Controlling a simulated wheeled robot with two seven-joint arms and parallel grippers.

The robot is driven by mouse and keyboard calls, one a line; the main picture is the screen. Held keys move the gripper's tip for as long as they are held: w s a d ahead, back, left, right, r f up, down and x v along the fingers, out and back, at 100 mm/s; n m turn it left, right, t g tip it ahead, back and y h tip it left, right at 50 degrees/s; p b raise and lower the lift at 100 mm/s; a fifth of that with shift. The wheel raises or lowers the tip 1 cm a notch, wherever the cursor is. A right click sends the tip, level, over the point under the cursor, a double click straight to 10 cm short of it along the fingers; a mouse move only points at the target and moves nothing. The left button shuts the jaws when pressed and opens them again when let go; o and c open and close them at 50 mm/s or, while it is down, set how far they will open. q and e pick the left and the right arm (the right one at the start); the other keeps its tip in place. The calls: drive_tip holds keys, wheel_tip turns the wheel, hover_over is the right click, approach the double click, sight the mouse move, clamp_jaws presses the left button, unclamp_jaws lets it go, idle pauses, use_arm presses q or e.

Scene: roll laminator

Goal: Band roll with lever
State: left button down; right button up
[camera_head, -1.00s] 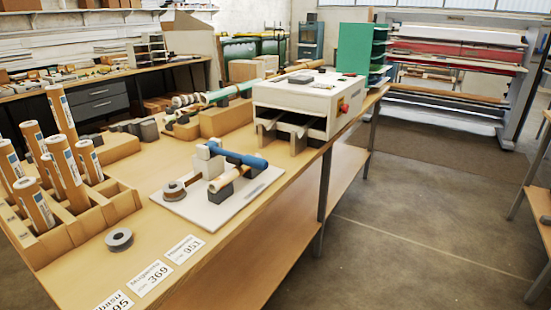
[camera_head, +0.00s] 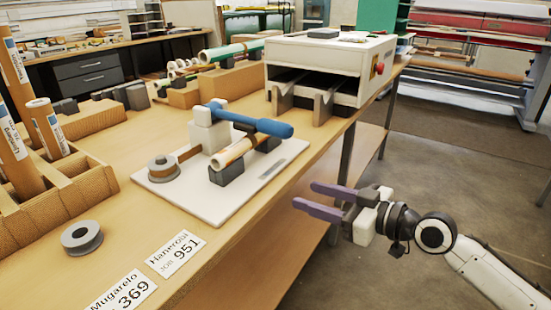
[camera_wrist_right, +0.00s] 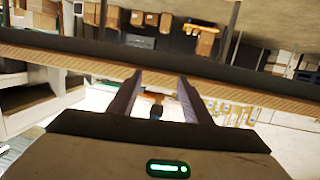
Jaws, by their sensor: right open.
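The blue lever (camera_head: 262,124) is part of the banding fixture, joined to a white block (camera_head: 209,132) on a white board (camera_head: 206,209). A tan roll (camera_head: 238,149) lies on dark cradle blocks (camera_head: 227,174) below the lever. A spool of brown band (camera_head: 163,168) sits at the board's left, its strip running toward the white block. My right gripper (camera_head: 302,195) is open and empty, with purple fingers, off the table's front edge and to the right of the board. In the right wrist view its fingers (camera_wrist_right: 160,80) are apart with nothing between them. My left gripper is out of view.
A grey tape roll (camera_head: 81,238) and name cards (camera_head: 175,252) lie on the table near the front. A wooden crate (camera_head: 85,190) with upright tubes stands at left. A white laminator (camera_head: 329,62) stands behind the board. Open floor lies right of the table.

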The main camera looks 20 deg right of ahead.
sight(277, 129)
wheel_tip(277, 129, up, 13)
drive_tip(key=n+y+b, duration=0.2)
drive_tip(key=n+y, duration=0.1)
drive_tip(key=shift+t, duration=0.3)
drive_tip(key=p+x, duration=0.2)
drive_tip(key=x, duration=0.7)
drive_tip(key=shift+w+d+r+p, duration=0.1)
drive_tip(key=shift+w+d+p, duration=0.05)
drive_tip(key=shift+w+p, duration=0.15)
drive_tip(key=shift+w+a, duration=0.25)
drive_tip(key=shift+w, duration=0.05)
clamp_jaws()
